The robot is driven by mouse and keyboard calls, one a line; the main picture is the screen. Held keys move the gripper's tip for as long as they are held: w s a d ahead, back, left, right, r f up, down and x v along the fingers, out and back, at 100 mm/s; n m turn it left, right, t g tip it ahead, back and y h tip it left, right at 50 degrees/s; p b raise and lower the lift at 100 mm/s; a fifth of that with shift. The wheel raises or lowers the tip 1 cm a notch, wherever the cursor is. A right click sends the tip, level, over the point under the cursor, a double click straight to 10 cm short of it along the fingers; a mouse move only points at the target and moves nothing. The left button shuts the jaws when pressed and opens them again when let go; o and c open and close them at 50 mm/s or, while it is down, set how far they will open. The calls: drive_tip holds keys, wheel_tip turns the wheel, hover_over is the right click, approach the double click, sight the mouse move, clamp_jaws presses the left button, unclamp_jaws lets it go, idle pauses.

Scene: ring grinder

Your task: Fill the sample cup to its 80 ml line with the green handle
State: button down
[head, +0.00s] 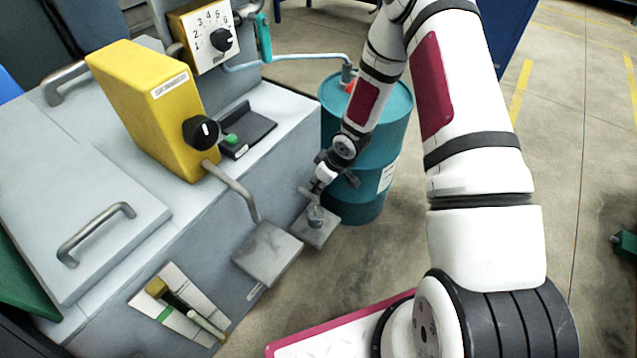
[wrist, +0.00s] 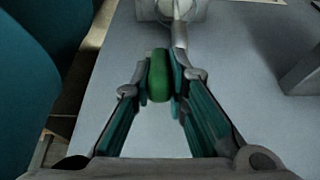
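The green handle (wrist: 158,76) shows in the wrist view between the fingertips of my gripper (wrist: 160,80), with a pad against each side. In the head view my gripper (head: 322,178) is at the machine's side, just above the sample cup (head: 316,214), and the handle is hidden there. A grey metal pipe (wrist: 180,35) lies beyond the handle in the wrist view. The cup is small and grey and stands upright on a small metal shelf (head: 318,232). Its 80 ml line and its fill level are too small to make out.
The grey machine (head: 290,120) carries a yellow box (head: 150,100) with a black knob and a numbered dial (head: 212,35). A teal drum (head: 365,190) stands close behind my gripper. A larger metal plate (head: 267,254) juts out left of the cup.

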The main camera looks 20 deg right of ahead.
drive_tip(key=shift+w+a+r+g+h+p, duration=0.2)
drive_tip(key=shift+g+h+p, duration=0.25)
drive_tip(key=shift+p, duration=0.25)
drive_tip(key=shift+w+a+g+h+p, duration=0.1)
drive_tip(key=shift+w+g+h+p, duration=0.2)
drive_tip(key=shift+g, duration=0.35)
drive_tip(key=shift+s, duration=0.1)
drive_tip(key=c, duration=1.6)
unclamp_jaws()
drive_tip(key=shift+o, duration=0.2)
wheel_tip(320, 180, up, 12)
drive_tip(key=s+d, duration=0.1)
drive_tip(key=shift+s, duration=0.25)
